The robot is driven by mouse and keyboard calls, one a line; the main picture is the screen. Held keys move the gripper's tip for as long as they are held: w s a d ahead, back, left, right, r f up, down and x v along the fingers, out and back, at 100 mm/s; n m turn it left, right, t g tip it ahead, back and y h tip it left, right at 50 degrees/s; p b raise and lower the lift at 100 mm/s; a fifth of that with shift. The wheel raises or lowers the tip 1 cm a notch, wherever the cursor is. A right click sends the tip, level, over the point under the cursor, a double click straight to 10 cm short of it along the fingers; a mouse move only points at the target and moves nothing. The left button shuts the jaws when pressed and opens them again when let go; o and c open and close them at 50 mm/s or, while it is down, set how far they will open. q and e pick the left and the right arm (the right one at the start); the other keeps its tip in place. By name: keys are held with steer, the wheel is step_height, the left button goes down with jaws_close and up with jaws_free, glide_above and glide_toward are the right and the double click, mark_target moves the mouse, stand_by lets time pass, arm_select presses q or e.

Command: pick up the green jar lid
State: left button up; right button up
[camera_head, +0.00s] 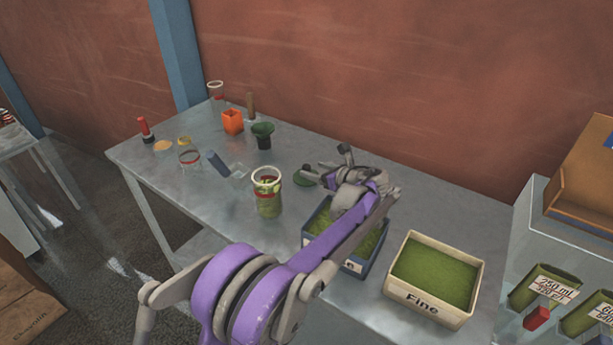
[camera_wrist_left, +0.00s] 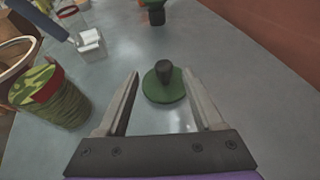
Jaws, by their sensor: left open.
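The green jar lid (camera_head: 303,179) lies on the grey metal table, partly beside my left gripper (camera_head: 328,164) in the head view. In the left wrist view the lid (camera_wrist_left: 163,90) is a round green disc with a dark knob. It appears between the two open fingers of my left gripper (camera_wrist_left: 160,74), near their tips, with a gap on each side. Nothing is held. I cannot tell how high the fingers are above the lid. My right gripper is not in view.
A blue-rimmed box of green powder (camera_head: 314,218) is partly under my arm. A cream box labelled Fine (camera_head: 465,293) stands right of it. A dark green funnel (camera_head: 262,136), an orange cup (camera_head: 233,122) and a white-and-blue scoop (camera_head: 220,165) stand farther left. The table's back right is clear.

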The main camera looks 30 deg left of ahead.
mark_target(309, 168)
arm_select(q)
steer(key=x, duration=0.4)
steer(key=shift+w+a+f, duration=0.15)
steer(key=shift+w+f, duration=0.15)
steer(key=shift+w, duration=0.05)
jaws_close()
